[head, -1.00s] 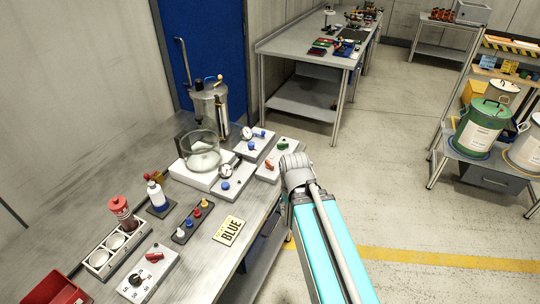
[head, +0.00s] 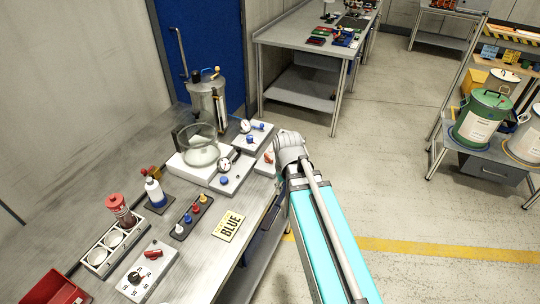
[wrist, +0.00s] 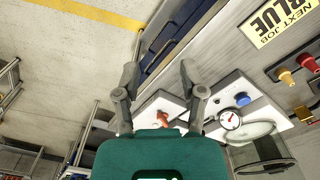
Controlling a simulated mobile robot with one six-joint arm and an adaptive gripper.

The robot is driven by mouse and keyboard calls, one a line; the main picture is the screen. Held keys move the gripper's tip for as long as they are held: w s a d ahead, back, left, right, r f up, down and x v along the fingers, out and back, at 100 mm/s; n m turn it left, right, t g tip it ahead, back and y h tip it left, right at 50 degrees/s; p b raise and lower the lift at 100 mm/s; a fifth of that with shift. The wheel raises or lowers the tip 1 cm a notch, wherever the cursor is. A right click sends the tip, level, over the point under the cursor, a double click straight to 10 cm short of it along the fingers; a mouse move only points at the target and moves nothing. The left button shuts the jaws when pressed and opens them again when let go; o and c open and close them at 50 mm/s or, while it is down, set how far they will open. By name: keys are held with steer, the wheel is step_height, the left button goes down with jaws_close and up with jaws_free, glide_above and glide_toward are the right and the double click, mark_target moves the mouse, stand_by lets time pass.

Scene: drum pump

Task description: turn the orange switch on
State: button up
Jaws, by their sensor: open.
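The orange switch (head: 268,158) sits on a pale panel (head: 262,168) at the right edge of the near workbench, partly covered by my arm in the head view. The wrist view shows the orange switch (wrist: 163,118) below and between my fingers, on its white panel (wrist: 158,104). My gripper (wrist: 159,72) is open and empty, its fingers spread apart. The fingertips reach past the panel's edge in that view, and I cannot tell how high they are above the switch. In the head view my fingers are hidden behind my wrist.
Next to the switch stand gauge panels with blue knobs (head: 232,175) and a glass vessel (head: 200,152). A "BLUE" sign (head: 229,226), a strip of coloured pegs (head: 190,217) and a dial box (head: 147,271) lie nearer. Open floor (head: 400,200) is on the right.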

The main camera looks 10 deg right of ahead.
mark_target(269, 156)
steer(key=w+r+n+p, duration=0.2)
steer(key=w, duration=1.1)
steer(key=w+r+n+p, duration=0.2)
steer(key=w, duration=1)
steer(key=shift+w+a+r, duration=0.2)
steer(key=shift+w+a, duration=0.15)
steer(key=shift+f, duration=0.15)
step_height(269, 156, down, 14)
steer(key=b, duration=1.3)
steer(key=shift+r+b, duration=0.25)
steer(key=shift+b, duration=0.1)
jaws_close()
